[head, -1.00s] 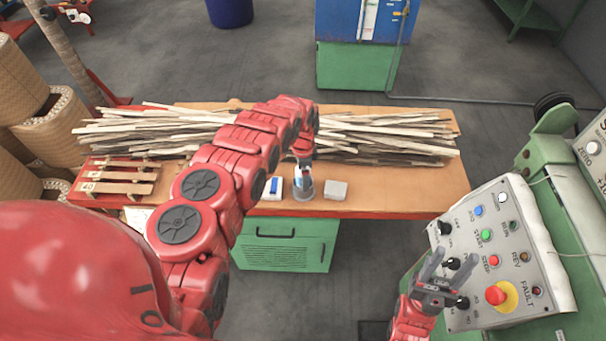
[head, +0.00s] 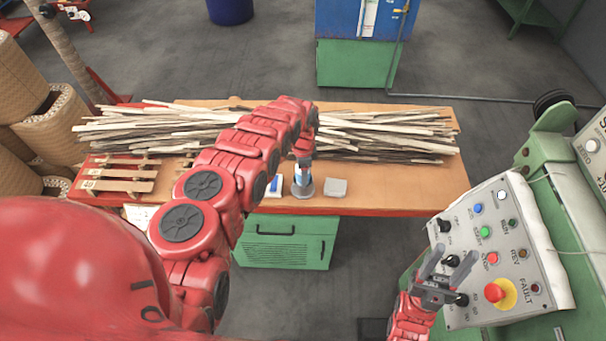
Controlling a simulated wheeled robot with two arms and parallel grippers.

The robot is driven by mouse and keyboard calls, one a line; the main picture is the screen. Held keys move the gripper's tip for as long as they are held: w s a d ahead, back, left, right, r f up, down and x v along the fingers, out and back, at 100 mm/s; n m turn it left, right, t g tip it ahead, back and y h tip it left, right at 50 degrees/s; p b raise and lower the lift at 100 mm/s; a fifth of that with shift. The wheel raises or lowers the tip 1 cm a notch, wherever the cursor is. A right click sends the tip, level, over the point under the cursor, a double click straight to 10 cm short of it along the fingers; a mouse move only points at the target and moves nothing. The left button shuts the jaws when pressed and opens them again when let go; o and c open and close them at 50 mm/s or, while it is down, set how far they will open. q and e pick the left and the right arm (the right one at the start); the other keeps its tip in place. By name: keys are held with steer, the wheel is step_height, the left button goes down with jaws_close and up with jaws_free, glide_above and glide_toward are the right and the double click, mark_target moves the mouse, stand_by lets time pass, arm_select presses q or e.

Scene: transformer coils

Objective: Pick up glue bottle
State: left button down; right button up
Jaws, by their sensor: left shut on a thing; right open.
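The fingers are mostly hidden by the wrist, and I cannot tell whether the bottle still touches the bench. My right gripper (head: 436,276) is open and empty, in front of the grey control panel at the lower right.
The workbench (head: 400,190) carries a long pile of wooden strips (head: 390,135) behind the bottle. A grey block (head: 336,187) is close right of it and a blue-and-white item (head: 274,186) close left. The control panel (head: 510,235) stands at the right.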

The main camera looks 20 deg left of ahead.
arm_select(q)
steer(key=shift+r, duration=0.15)
step_height(320, 180, up, 8)
steer(key=b, duration=0.3)
steer(key=shift+w+r, duration=0.1)
steer(key=shift+r, duration=0.4)
step_height(320, 180, up, 3)
steer(key=shift+r+p, duration=0.15)
steer(key=shift+p, duration=0.95)
step_height(320, 180, up, 5)
steer(key=p, duration=0.5)
